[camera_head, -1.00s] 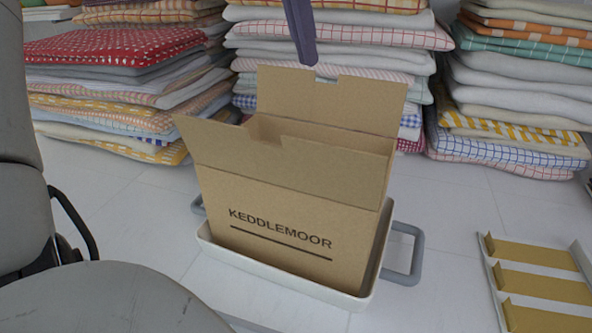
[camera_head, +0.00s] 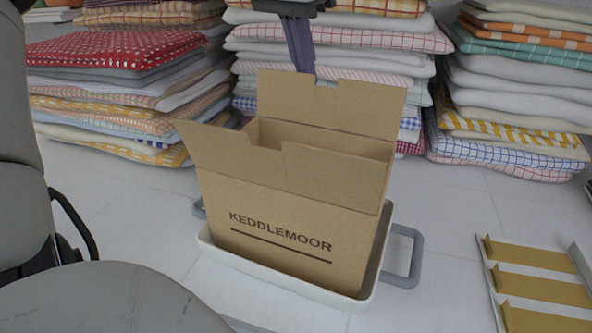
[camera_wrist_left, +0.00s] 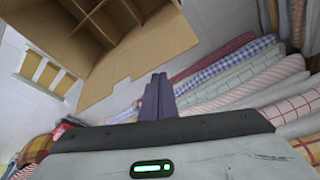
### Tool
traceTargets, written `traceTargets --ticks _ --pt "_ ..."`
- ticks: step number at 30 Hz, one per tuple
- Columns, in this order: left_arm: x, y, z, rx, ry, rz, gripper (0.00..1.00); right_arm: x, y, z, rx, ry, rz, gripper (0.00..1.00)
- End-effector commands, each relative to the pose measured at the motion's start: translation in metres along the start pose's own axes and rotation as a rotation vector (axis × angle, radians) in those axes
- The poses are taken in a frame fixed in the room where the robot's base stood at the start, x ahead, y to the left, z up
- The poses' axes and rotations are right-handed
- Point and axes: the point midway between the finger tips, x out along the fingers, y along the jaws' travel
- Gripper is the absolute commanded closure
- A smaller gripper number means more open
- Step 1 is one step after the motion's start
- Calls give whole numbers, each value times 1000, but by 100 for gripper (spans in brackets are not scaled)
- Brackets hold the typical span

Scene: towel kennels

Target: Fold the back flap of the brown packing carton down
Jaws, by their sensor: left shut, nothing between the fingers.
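The brown packing carton (camera_head: 275,235), marked KEDDLEMOOR, stands upright in a shallow white tray (camera_head: 290,290) with grey handles. Its back flap (camera_head: 335,105) stands up, with a notch in its top edge. Its front flap (camera_head: 330,175) also stands up, tilted outward. The wrist view shows the back flap (camera_wrist_left: 140,62) and dividers inside the carton. My left gripper (camera_head: 304,72) points down at the back flap's top edge, on the far side. Its purple fingers (camera_wrist_left: 158,80) are shut and empty, close to the flap; contact cannot be told. My right gripper is not in view.
Stacks of folded towels (camera_head: 335,40) stand close behind the carton, with more at left (camera_head: 115,65) and right (camera_head: 510,90). A white rack with yellow slats (camera_head: 540,290) lies at the lower right.

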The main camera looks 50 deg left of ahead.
Motion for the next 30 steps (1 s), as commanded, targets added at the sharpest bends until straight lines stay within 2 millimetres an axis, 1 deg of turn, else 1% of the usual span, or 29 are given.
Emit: traceTargets --ticks 8,30 --pt "-1 1 2 0 0 1 100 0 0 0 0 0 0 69" --pt "-13 20 40 1 2 1 100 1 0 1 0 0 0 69"
